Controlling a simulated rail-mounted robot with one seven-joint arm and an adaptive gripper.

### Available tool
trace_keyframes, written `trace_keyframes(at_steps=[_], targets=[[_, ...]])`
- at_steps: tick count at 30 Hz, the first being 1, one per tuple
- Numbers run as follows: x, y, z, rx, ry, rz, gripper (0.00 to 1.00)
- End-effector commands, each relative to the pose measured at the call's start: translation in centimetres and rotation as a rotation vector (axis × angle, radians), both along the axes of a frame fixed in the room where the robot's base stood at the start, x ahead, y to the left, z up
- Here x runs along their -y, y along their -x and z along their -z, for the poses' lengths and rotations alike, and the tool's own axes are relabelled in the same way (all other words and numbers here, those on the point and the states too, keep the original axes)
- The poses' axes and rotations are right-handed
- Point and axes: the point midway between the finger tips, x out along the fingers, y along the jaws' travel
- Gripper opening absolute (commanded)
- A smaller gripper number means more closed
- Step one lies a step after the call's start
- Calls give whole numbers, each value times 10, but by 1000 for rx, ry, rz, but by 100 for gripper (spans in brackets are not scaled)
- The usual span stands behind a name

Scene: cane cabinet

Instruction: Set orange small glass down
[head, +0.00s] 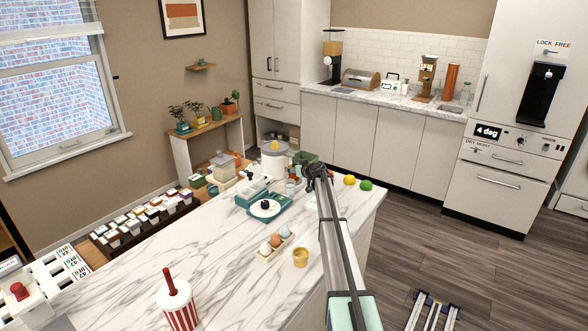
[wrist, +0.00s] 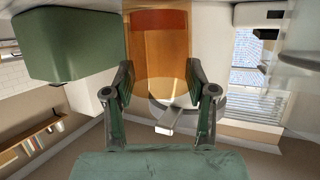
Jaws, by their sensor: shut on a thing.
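My gripper (wrist: 158,88) is shut on the orange small glass (wrist: 160,62). In the wrist view the glass is a see-through amber body with a darker orange-red band at the picture's top, and a finger presses on each side. In the head view my gripper (head: 315,172) is over the far end of the marble-topped counter (head: 222,247), among the items there. I cannot make out the held glass in that view. I cannot tell whether its base touches a surface.
A green bin (head: 306,157) and a white-and-yellow appliance (head: 274,158) are near my gripper. A lemon (head: 349,180) and lime (head: 366,185) lie right.

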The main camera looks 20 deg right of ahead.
Motion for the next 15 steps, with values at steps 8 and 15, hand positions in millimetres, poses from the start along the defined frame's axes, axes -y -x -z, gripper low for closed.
trace_keyframes(at_steps=[8,15], targets=[[0,0,3,0,0,0,67],[0,0,2,0,0,0,81]])
